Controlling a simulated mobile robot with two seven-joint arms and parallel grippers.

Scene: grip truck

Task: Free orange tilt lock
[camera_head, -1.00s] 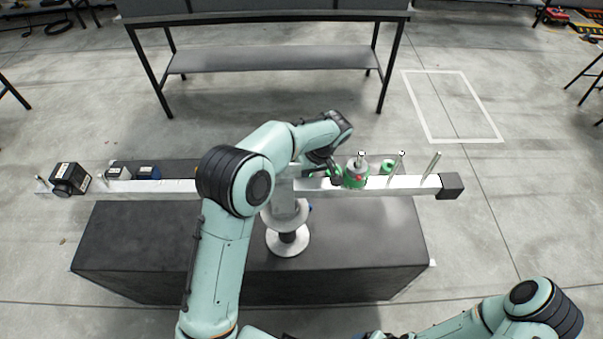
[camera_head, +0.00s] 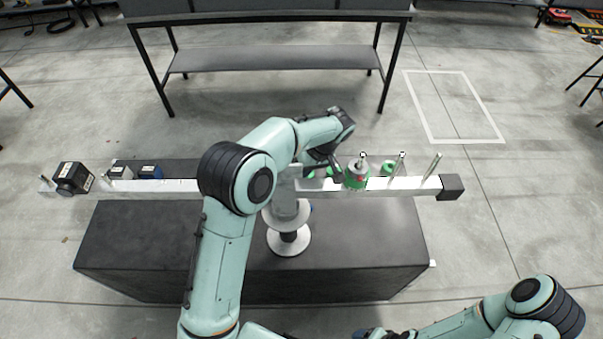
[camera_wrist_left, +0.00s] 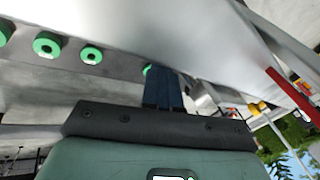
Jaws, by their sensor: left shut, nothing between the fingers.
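A long pale beam (camera_head: 400,186) lies across a round-based stand (camera_head: 288,240). I cannot make out an orange tilt lock in the head view; my left arm covers part of the stand's top. My left gripper (camera_head: 334,172) is at the beam just right of the stand, left of a green-and-grey weight (camera_head: 356,175). In the left wrist view, my gripper's dark fingers (camera_wrist_left: 163,88) are together and empty, close to a pale metal surface (camera_wrist_left: 190,35).
The stand is on a dark block (camera_head: 350,260). A smaller green weight (camera_head: 388,168) is at the right. A table (camera_head: 270,60) stands behind, with open floor between.

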